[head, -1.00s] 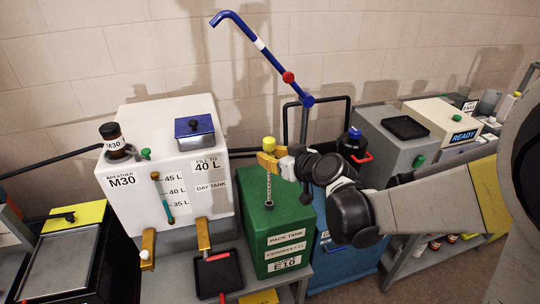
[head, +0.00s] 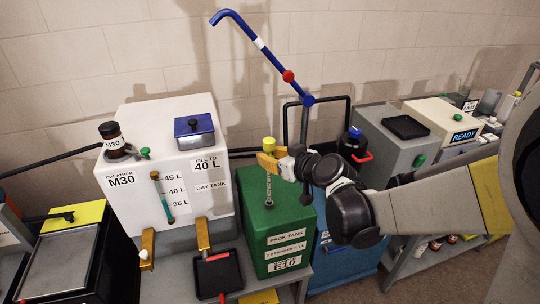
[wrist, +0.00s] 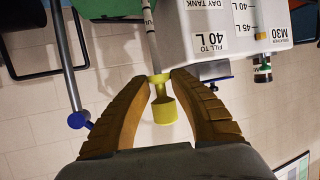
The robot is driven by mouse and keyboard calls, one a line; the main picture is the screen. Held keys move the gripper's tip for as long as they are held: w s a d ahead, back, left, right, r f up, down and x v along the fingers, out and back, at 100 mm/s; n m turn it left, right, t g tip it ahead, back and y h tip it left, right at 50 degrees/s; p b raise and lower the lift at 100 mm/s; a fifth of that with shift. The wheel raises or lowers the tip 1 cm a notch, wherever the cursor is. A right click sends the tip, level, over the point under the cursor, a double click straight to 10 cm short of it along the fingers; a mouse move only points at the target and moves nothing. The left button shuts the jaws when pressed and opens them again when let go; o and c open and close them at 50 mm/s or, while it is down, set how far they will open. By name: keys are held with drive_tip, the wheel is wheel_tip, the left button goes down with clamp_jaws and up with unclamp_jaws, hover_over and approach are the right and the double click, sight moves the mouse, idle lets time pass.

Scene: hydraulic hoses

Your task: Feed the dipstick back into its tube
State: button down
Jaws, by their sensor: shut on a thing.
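The dipstick has a yellow knob (head: 268,143) and a thin grey marked rod (head: 268,186) that hangs nearly upright. My gripper (head: 269,160) is shut on the dipstick just below its knob, above the green pack tank (head: 290,220). In the wrist view the yellow knob (wrist: 163,103) sits between my two orange fingers, and the rod (wrist: 151,38) runs away from them. The rod's lower end meets a small dark green collar (head: 269,204) on the tank top, which looks like the tube mouth. I cannot tell whether the tip is inside it or in front of it.
The white day tank (head: 130,187) stands close on the left. A blue bent pipe (head: 262,45) with a red ball rises behind my gripper. A blue tank (head: 345,265) stands right of the green one. A black tray (head: 217,278) sits in front.

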sight(270, 200)
drive_tip(key=shift+f+b, duration=6.6)
drive_tip(key=shift+f, duration=0.95)
drive_tip(key=shift+f+b, duration=0.3)
drive_tip(key=shift+f, duration=0.9)
drive_tip(key=c, duration=1.1)
unclamp_jaws()
drive_tip(key=v, duration=1.2)
